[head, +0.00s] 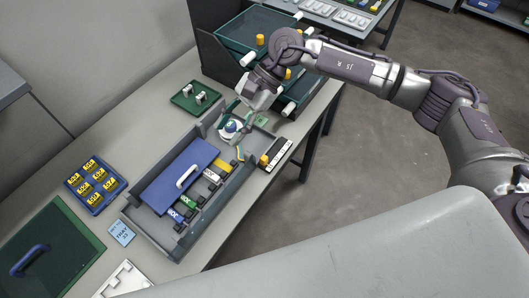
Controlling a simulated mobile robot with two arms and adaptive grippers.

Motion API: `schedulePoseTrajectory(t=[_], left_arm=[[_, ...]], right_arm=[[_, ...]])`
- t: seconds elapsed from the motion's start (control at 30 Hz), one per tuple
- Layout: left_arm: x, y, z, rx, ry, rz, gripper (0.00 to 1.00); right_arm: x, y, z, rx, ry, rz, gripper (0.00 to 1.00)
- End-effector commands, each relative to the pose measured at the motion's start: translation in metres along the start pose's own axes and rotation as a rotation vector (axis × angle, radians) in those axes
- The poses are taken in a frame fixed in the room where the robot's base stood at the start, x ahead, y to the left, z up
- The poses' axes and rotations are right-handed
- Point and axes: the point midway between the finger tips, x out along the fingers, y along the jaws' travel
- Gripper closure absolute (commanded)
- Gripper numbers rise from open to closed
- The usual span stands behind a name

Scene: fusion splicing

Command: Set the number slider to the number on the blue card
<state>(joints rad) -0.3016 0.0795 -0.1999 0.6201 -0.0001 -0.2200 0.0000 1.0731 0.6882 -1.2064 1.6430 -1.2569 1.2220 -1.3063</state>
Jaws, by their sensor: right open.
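A small light-blue card (121,233) lies on the table at the lower left of the tray; its writing is too small to read surely. A dark strip with a pale marked scale (279,153), which looks like the number slider, sits at the tray's right side. A yellow knob (264,160) stands at its lower left part. My right gripper (238,113) is open, pointing down over the tray's far end, close to a white round piece with a blue top (230,127). It is apart from the yellow knob. My left gripper is not in view.
The grey tray (150,237) holds a blue panel with a white handle (180,175) and several coloured tags. A blue rack of yellow blocks (92,184) and a green board (195,97) stand left. Dark drawers with yellow knobs (225,60) stand behind.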

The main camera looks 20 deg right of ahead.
Motion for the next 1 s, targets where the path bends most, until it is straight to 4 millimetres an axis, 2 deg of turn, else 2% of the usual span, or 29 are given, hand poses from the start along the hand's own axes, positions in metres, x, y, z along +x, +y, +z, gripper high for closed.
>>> schedulePoseTrajectory(t=[0.03,0.13,0.23,0.33,0.47,0.8,1.0], left_arm=[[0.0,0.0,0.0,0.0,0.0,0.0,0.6],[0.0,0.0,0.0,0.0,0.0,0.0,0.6],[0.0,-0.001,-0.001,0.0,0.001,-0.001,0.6],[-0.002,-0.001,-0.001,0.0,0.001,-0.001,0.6],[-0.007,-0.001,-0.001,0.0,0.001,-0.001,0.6],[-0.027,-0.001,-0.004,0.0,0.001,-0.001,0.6],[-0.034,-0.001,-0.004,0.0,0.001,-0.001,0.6]], right_arm=[[-0.022,0.004,-0.025,-0.04,0.114,0.052,0.56],[-0.056,0.018,-0.061,-0.085,0.272,0.156,0.56],[-0.076,0.026,-0.078,-0.1,0.35,0.218,0.56],[-0.08,0.03,-0.085,-0.104,0.374,0.241,0.56],[-0.066,0.034,-0.089,-0.103,0.371,0.244,0.56],[-0.001,0.049,-0.113,-0.103,0.367,0.241,0.56],[0.028,0.055,-0.126,-0.103,0.368,0.24,0.56]])
